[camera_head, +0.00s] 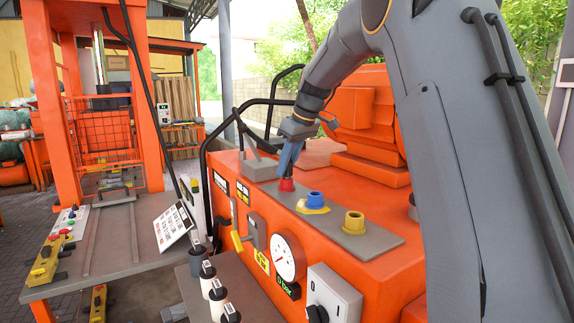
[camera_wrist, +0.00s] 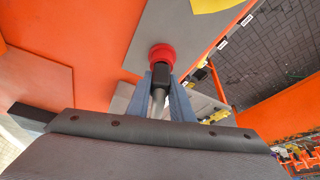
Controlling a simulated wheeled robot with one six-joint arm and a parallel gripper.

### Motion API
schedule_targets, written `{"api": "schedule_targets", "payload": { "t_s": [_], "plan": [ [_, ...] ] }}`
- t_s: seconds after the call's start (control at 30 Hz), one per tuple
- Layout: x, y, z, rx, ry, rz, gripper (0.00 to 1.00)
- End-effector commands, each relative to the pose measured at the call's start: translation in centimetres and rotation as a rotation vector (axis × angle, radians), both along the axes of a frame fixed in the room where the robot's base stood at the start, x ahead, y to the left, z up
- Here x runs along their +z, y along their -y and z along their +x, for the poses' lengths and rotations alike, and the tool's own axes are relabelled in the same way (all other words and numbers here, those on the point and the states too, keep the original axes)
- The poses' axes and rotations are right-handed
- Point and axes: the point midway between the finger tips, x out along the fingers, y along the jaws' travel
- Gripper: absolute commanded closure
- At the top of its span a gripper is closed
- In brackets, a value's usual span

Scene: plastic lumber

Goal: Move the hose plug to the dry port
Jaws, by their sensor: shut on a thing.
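My gripper (camera_head: 287,168) points down at the left end of a grey plate (camera_head: 385,243) on the orange machine. Its two blue-grey fingers are shut on the dark hose plug (camera_wrist: 161,77), which shows between them in the wrist view. The plug's end meets a red port (camera_head: 287,185), also seen in the wrist view (camera_wrist: 162,52); I cannot tell how deep it sits. A blue port (camera_head: 315,199) with a yellow base and a yellow port (camera_head: 354,221) stand to the right on the plate. I cannot tell which port is the dry one.
A pressure gauge (camera_head: 288,257), a grey switch box (camera_head: 333,293) and a yellow-handled lever (camera_head: 237,238) are on the machine's front. Black handrails (camera_head: 205,175) rise at its left. A workbench (camera_head: 105,240) with controls stands further left.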

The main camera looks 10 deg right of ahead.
Motion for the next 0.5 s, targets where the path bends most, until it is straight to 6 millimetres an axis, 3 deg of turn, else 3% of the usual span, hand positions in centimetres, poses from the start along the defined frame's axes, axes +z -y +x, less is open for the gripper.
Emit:
{"api": "schedule_targets", "payload": {
  "t_s": [0.5],
  "plan": [
    [-0.62, -0.01, 0.06, 0.000, 0.004, 0.000, 1.00]
  ]
}}
